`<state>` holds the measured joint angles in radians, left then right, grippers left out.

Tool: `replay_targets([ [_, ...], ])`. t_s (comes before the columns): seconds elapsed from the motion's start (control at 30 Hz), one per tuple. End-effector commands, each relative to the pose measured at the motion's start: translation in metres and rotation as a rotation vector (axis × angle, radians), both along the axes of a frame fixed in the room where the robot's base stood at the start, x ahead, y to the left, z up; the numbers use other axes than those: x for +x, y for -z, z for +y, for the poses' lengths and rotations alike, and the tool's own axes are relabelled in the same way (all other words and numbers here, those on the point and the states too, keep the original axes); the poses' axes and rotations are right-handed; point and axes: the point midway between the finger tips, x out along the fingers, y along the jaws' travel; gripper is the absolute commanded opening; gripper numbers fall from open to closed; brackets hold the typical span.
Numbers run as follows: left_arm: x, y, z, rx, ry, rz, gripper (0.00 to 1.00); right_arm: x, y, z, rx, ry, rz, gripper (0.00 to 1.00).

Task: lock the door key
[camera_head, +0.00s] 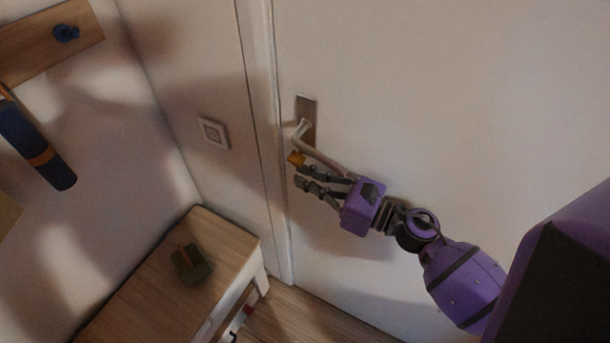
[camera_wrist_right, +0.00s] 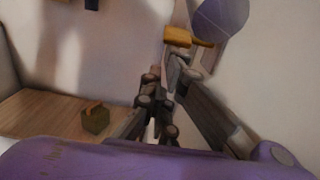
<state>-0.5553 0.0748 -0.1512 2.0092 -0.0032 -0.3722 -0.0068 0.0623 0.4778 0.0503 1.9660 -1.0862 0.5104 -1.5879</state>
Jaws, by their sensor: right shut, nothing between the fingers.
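The white door (camera_head: 430,110) has a metal plate (camera_head: 307,104) with a lever handle (camera_head: 301,131) that points right. A small orange-gold key (camera_head: 296,159) sits at the plate just below the handle. The key also shows near the top middle of the right wrist view (camera_wrist_right: 178,37). My right gripper (camera_head: 299,174) is shut and empty, with its fingertips just below the key. I cannot tell whether a fingertip touches it. The gripper and arm cover part of the handle and door. My left gripper is not in view.
A wooden-topped cabinet (camera_head: 150,280) stands at the lower left, with a small dark green box (camera_head: 190,264) on it. A light switch (camera_head: 212,132) is on the wall left of the door frame. A wooden rack (camera_head: 40,42) with a blue knob hangs at upper left.

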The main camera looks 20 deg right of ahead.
Motion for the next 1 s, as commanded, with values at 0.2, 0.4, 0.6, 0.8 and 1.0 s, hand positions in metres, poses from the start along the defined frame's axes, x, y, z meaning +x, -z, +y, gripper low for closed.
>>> replay_targets([
  [0.2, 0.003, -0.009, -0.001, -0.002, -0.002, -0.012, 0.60, -0.005, -0.004, -0.004, 0.004, 0.002, 0.001, 0.00],
  [0.4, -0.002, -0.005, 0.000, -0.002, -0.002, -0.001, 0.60, -0.009, -0.007, -0.007, 0.004, 0.001, 0.001, 0.00],
  [0.6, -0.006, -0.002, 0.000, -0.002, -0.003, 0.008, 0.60, -0.011, -0.011, -0.009, 0.005, 0.002, -0.001, 0.00],
  [0.8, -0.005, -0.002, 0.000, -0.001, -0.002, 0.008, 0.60, -0.012, -0.015, -0.009, 0.007, 0.002, -0.006, 0.00],
  [1.0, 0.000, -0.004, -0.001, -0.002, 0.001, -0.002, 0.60, -0.011, -0.018, -0.010, 0.009, 0.002, -0.010, 0.00],
])
